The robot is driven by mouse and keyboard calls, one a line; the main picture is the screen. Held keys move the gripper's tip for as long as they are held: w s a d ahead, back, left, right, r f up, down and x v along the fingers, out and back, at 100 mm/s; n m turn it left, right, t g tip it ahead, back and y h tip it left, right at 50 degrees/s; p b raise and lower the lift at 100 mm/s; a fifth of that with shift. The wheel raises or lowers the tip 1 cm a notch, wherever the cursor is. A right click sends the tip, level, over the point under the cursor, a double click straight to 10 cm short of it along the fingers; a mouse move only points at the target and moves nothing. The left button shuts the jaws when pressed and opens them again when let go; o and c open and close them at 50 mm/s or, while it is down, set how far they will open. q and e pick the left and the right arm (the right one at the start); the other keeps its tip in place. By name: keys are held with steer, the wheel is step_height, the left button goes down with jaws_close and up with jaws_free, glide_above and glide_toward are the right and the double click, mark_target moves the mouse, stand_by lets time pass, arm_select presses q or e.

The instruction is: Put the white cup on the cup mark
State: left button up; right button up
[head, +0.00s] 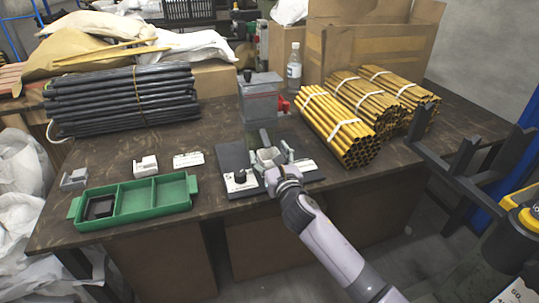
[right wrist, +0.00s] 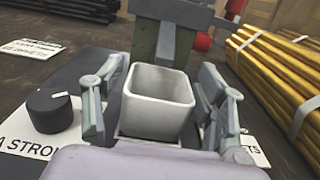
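The white cup (right wrist: 158,105), squarish and open at the top, stands upright at the foot of the rivet press (head: 260,100). It also shows in the head view (head: 268,156), partly behind my right gripper (head: 272,158). In the right wrist view the two fingers of my right gripper (right wrist: 163,100) stand apart on either side of the cup, with narrow gaps to its walls. I cannot make out a cup mark; the surface under the cup is mostly hidden. My left gripper is not in view.
A black knob (right wrist: 50,110) sits left of the cup on the press base (head: 232,158). A green tray (head: 135,200), a pale block (head: 145,164) and a white card (head: 188,159) lie to the left. Yellow tube bundles (head: 340,125) are close on the right.

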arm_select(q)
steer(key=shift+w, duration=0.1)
arm_select(e)
steer(key=shift+r, duration=0.15)
steer(key=p+v, duration=0.3)
steer(key=v, duration=0.9)
steer(key=s+d+f+m+g+h, duration=0.3)
steer(key=s+d+f+m, duration=0.15)
steer(key=f+m, duration=0.55)
steer(key=s+d+f+m+g+h, duration=0.25)
steer(key=s+d+f+m, duration=0.2)
steer(key=f+m, duration=0.45)
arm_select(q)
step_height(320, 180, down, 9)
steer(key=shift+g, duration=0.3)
arm_select(e)
steer(key=s+d+f+m+g, duration=0.3)
steer(key=s+f+m, duration=0.5)
steer(key=s, duration=0.3)
steer(key=s+d+f+m+g, duration=0.4)
steer(key=s+f+m+g, duration=0.2)
steer(key=s+f+m, duration=0.2)
steer(key=s+m, duration=0.2)
steer(key=s, duration=0.2)
steer(key=shift+s+d+m, duration=0.25)
steer(key=shift+m, duration=0.05)
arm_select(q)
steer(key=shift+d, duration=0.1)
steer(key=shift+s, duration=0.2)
